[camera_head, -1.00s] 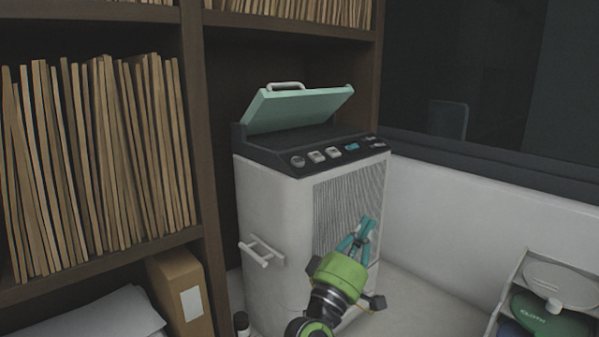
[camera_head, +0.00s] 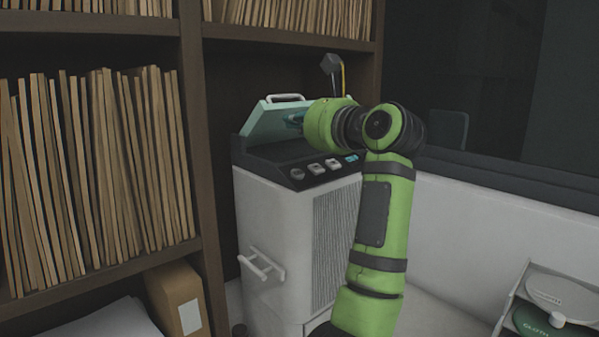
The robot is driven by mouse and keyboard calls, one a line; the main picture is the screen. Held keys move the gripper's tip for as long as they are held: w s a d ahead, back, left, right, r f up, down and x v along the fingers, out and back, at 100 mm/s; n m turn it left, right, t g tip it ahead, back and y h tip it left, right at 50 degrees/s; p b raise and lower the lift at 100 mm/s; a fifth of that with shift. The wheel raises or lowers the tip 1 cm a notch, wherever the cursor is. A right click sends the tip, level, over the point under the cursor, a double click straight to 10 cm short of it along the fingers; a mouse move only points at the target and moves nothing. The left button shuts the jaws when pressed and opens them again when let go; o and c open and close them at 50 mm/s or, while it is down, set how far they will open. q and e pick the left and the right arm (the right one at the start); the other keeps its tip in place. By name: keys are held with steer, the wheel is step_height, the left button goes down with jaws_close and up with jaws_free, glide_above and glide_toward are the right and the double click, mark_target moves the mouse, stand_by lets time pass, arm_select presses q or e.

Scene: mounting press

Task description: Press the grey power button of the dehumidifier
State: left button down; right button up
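The dehumidifier (camera_head: 270,215) is a white cabinet with a dark top panel and a side handle. Its teal lid (camera_head: 262,126) stands raised and tilted. On the panel's front strip are a round grey knob (camera_head: 297,174), two pale grey square buttons (camera_head: 324,165) and a small teal display (camera_head: 351,158). I cannot tell which control is the power button. The strip's right end is hidden behind my green arm. My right gripper is out of view.
A wooden shelf (camera_head: 209,160) with upright folders stands left of the dehumidifier. A box file (camera_head: 176,298) is at lower left. A container with round-lidded items (camera_head: 556,290) is at lower right. A white wall and dark window lie behind, right.

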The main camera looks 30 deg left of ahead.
mark_target(298, 174)
arm_select(q)
steer(key=d+h, duration=0.2)
steer(key=d, duration=0.1)
steer(key=d+h, duration=0.2)
steer(key=shift+s+r+n, duration=0.2)
steer(key=shift+r+n, duration=0.1)
steer(key=shift+r, duration=0.1)
steer(key=shift+a, duration=0.1)
steer(key=a+f+b, duration=0.1)
steer(key=f, duration=0.1)
steer(key=f+b, duration=0.2)
steer(key=w+a+f+b, duration=0.1)
steer(key=f, duration=0.1)
steer(key=shift+a+f+b, duration=0.25)
steer(key=shift+a+b, duration=0.05)
steer(key=shift+b, duration=0.1)
steer(key=shift+w+a+f+b, duration=0.1)
steer(key=shift+a+f+b, duration=0.35)
steer(key=shift+f, duration=0.25)
steer(key=shift+f, duration=0.1)
steer(key=shift+w+a+f, duration=0.1)
steer(key=shift+a+f, duration=0.05)
steer(key=shift+f, duration=0.15)
stand_by(0.3)
